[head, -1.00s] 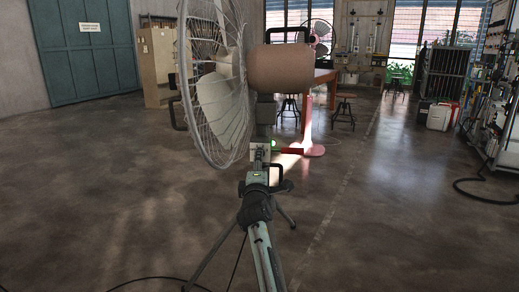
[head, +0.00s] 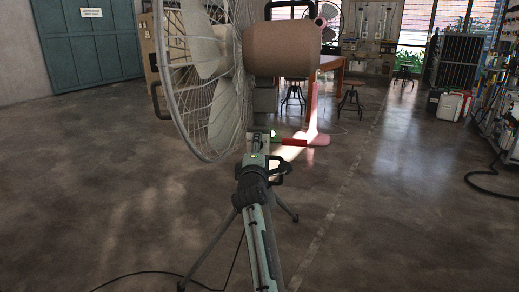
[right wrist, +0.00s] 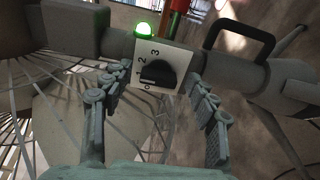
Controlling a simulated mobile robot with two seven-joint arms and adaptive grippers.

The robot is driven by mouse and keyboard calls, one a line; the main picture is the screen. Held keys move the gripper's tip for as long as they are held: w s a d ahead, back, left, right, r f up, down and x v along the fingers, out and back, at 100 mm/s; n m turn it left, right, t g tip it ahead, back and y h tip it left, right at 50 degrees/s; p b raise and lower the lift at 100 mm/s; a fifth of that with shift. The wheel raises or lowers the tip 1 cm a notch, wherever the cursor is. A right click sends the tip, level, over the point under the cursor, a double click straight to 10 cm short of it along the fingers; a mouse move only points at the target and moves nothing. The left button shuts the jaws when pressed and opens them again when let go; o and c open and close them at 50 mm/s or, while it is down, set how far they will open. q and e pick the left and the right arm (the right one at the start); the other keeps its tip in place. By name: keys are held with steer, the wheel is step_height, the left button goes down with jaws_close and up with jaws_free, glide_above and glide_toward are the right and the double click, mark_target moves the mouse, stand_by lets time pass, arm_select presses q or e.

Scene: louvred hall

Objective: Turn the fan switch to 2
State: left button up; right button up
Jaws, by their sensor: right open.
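A large wire-cage fan (head: 205,80) with a brown motor housing (head: 283,50) stands on a tripod (head: 255,225) in the head view. The fan switch (right wrist: 160,72), a black knob on a pale plate marked 0 to 3, is in the middle of the right wrist view. The knob's narrow end points left, toward the low numbers; I cannot tell exactly which. A green lamp (right wrist: 144,29) glows above the plate and also shows in the head view (head: 272,133). My right gripper (right wrist: 157,80) is open, its fingers on either side of the knob, apparently not touching. My left gripper is out of view.
A black loop handle (right wrist: 240,40) stands right of the switch, and the fan cage (right wrist: 45,95) is close on the left. Tripod legs (head: 210,250) spread low, with a cable (head: 150,273) on the floor. Open floor (head: 400,220) lies to the right.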

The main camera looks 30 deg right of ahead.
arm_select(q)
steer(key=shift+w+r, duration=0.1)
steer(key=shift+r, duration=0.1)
arm_select(e)
steer(key=shift+w, duration=0.1)
steer(key=shift+c, duration=0.4)
steer(key=c, duration=1)
steer(key=shift+c, duration=0.4)
steer(key=m+b, duration=0.2)
steer(key=m, duration=0.2)
steer(key=shift+m+b, duration=0.4)
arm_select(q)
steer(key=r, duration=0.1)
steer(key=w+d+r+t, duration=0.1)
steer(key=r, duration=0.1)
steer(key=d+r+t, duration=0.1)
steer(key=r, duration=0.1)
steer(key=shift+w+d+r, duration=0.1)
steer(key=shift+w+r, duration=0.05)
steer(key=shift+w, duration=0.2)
arm_select(e)
steer(key=o, duration=1.2)
steer(key=shift+c, duration=0.2)
